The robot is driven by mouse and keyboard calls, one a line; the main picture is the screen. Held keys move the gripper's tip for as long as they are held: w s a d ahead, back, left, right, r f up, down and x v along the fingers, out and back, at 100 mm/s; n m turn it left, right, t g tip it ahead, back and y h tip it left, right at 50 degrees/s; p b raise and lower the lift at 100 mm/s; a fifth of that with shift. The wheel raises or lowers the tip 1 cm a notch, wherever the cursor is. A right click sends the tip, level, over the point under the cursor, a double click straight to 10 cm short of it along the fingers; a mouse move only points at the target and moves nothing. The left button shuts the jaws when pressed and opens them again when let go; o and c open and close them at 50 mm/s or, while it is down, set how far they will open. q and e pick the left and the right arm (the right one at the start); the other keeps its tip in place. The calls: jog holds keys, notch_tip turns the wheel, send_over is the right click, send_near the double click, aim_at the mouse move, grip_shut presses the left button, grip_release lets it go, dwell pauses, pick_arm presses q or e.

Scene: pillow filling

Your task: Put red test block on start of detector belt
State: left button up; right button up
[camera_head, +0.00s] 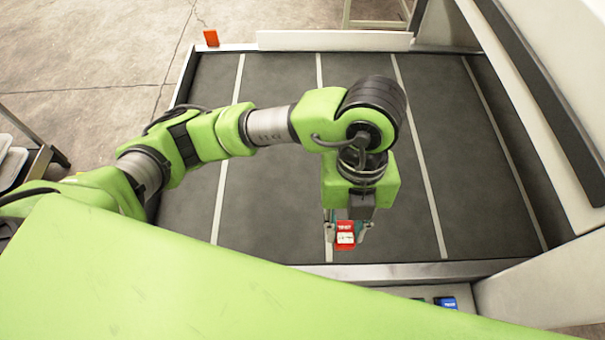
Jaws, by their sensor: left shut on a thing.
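The red test block (345,228) has a white label on its face and printed lettering above it. My left gripper (345,235) points down over the near part of the dark detector belt and is shut on the block, with a finger on each side. The detector belt (275,180) is a wide grey surface crossed by several light stripes. The block shows against the belt's near edge; I cannot tell whether it touches the belt. My right gripper is not in view.
A metal rail (400,271) runs along the belt's near edge. A white and dark detector housing (545,100) stands at the right. A small orange-red object (211,37) sits at the far left corner.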

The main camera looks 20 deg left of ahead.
pick_arm(q)
jog(key=w+a+f, duration=0.1)
jog(key=a+f, duration=0.1)
jog(key=a, duration=0.1)
jog(key=w+a+f+p, duration=0.1)
jog(key=a+f, duration=0.1)
jog(key=a, duration=0.1)
jog(key=w+a+f, duration=0.1)
jog(key=a+f, duration=0.2)
jog(key=shift+w+a, duration=0.3)
jog(key=shift+w, duration=0.1)
jog(key=shift+w+a+f+p, duration=0.3)
jog(key=shift+a+f, duration=0.2)
jog(key=shift+f, duration=0.2)
notch_tip(320, 180, down, 3)
jog(key=shift+a+f, duration=0.15)
jog(key=shift+f, duration=0.1)
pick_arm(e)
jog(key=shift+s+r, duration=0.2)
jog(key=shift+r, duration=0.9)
pick_arm(q)
jog(key=shift+f, duration=0.15)
jog(key=o, duration=1.1)
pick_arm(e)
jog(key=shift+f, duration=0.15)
